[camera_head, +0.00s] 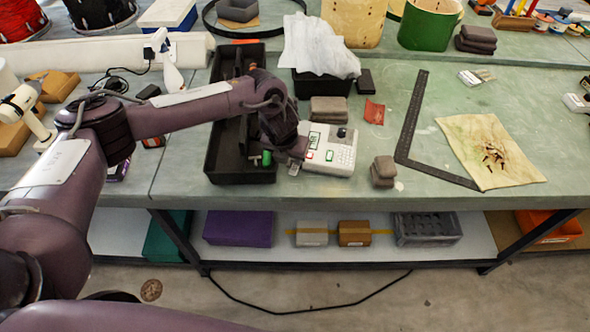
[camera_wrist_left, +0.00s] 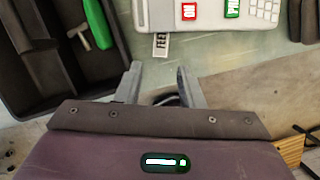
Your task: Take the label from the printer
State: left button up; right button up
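The label printer (camera_head: 330,150) is a white device with a keypad and red and green buttons, on the bench right of a black tray. Its lower edge shows at the top of the left wrist view (camera_wrist_left: 212,14). A small white label (camera_wrist_left: 161,45) with dark letters sticks out from that edge; the head view shows a white bit of it (camera_head: 294,168). My left gripper (camera_wrist_left: 160,73) is open and empty, its two fingertips just short of the label and to either side of it. In the head view the wrist hides most of the fingers. My right gripper is not in view.
The black tray (camera_head: 210,152) left of the printer holds a green-handled tool (camera_wrist_left: 98,22). Grey blocks (camera_head: 383,170) stand to the printer's right, and more (camera_head: 328,110) behind it. A black metal square (camera_head: 408,125) and a cloth (camera_head: 490,150) lie further right.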

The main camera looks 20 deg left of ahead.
aim_at(294, 170)
pick_arm(q)
jog(key=b+x, duration=0.2)
jog(key=x, duration=0.1)
jog(key=shift+f, duration=0.1)
jog(key=b+x, duration=0.4)
jog(key=shift+w+f+b, duration=0.2)
jog(key=shift+f+b, duration=0.1)
jog(key=shift+b, duration=0.1)
jog(key=c, duration=0.5)
